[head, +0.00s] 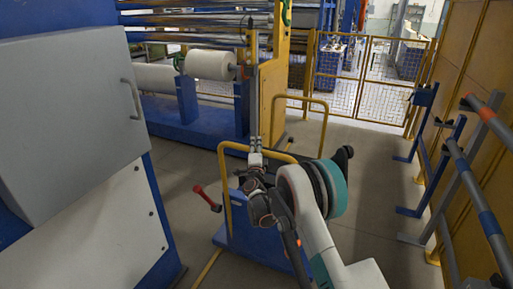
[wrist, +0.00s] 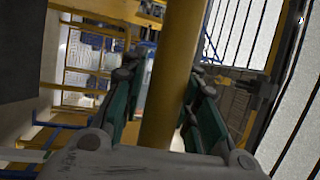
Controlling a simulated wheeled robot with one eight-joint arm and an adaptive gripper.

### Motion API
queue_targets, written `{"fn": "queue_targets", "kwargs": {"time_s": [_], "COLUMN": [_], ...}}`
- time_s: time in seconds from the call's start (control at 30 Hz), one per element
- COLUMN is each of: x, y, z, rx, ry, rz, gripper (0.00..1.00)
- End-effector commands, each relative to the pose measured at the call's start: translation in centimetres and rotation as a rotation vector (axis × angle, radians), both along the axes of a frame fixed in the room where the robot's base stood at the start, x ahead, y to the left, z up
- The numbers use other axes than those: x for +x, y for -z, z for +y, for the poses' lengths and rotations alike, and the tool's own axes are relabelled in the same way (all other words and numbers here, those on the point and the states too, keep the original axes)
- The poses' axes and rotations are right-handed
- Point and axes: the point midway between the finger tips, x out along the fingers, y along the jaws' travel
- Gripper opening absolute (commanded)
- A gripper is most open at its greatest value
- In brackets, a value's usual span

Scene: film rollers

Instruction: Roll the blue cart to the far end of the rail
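The blue cart (head: 262,246) stands on the floor in the lower middle of the head view, with a yellow arched handle (head: 228,196) rising from it. My gripper (head: 255,152) is at the top bar of this handle in the head view. In the wrist view, a yellow bar (wrist: 172,75) runs between the two green-padded fingers of my gripper (wrist: 170,95), which lie close against both its sides. The gripper looks shut on the handle. A yellow rail (head: 208,268) shows on the floor to the left of the cart. My arm hides part of the cart.
A grey cabinet (head: 70,105) stands close on the left. White film rollers (head: 211,65) sit on a blue machine base ahead. Blue stands with grey bars (head: 470,185) line the right side. A yellow fence (head: 350,75) closes the back. Floor (head: 375,165) right of the cart is clear.

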Motion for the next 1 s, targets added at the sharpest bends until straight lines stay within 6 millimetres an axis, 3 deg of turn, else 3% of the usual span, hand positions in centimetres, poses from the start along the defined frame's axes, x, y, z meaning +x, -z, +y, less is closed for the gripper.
{"fn": "queue_targets", "kwargs": {"time_s": [0.4, 0.53, 0.57, 1.0], "x": [0.86, 0.85, 0.85, 0.76], "y": [-0.21, -0.2, -0.2, -0.11], "z": [0.01, 0.01, 0.01, 0.05], "rx": [0.0, 0.0, 0.0, 0.0], "ry": [0.0, 0.0, 0.0, -0.001], "rz": [0.0, 0.0, 0.0, 0.001], "gripper": [0.28, 0.01, 0.0, 0.0]}}
